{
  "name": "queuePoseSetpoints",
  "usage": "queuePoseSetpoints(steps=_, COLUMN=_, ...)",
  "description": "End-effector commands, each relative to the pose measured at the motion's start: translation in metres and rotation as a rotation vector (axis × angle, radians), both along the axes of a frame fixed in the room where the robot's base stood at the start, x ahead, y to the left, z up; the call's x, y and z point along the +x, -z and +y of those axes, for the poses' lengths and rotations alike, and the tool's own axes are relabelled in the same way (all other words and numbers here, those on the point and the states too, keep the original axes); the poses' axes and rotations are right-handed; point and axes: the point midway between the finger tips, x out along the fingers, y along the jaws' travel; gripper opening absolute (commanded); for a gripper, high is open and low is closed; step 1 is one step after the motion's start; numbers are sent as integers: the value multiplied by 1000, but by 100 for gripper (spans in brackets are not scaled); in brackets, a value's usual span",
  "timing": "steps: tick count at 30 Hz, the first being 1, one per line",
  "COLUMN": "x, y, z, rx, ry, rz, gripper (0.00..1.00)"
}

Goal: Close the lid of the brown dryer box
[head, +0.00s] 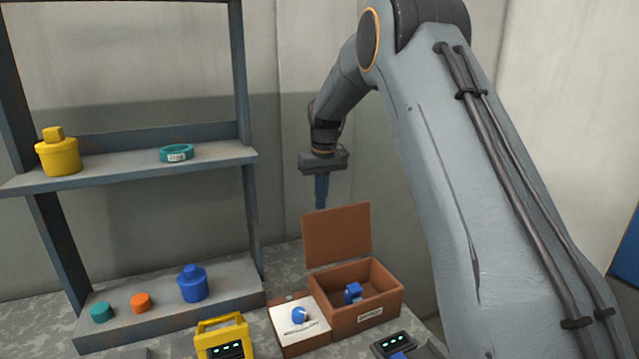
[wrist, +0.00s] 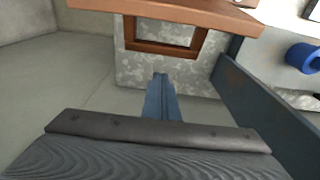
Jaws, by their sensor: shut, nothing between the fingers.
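The brown dryer box (head: 352,318) stands on the speckled surface at the lower middle of the head view. Its lid (head: 336,235) stands up, open, along the back edge. A blue item (head: 353,293) lies inside the box. My gripper (head: 321,205) points down behind and above the lid, its fingers together and empty. The lid hides nothing of the gripper but its tip is close to the lid's top edge. In the wrist view the fingers (wrist: 160,78) point toward a brown wooden edge (wrist: 170,12) at the top, part of the dryer box; whether they touch it I cannot tell.
A white-topped tray (head: 300,322) with a blue knob adjoins the box on the left. A yellow case (head: 222,338) and a dark device (head: 394,343) stand in front. A shelf (head: 130,168) at the left holds a yellow bottle (head: 60,155), a teal ring (head: 177,153) and a blue bottle (head: 193,285).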

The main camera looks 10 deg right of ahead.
Motion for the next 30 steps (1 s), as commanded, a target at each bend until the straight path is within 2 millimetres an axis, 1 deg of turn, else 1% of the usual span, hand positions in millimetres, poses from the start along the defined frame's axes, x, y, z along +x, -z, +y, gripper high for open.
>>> queuePoseSetpoints(steps=1, x=-7, y=-7, z=-2, rx=0, ry=1, rz=-3, gripper=0)
queuePoseSetpoints(steps=4, x=-17, y=-9, z=-4, rx=1, ry=1, rz=-2, gripper=0)
queuePoseSetpoints(steps=8, x=-24, y=-9, z=-5, rx=0, ry=0, rz=-2, gripper=0)
queuePoseSetpoints(steps=23, x=-26, y=-9, z=-5, rx=1, ry=0, rz=-10, gripper=0)
queuePoseSetpoints(steps=30, x=-30, y=-15, z=-9, rx=15, ry=3, rz=-78, gripper=0)
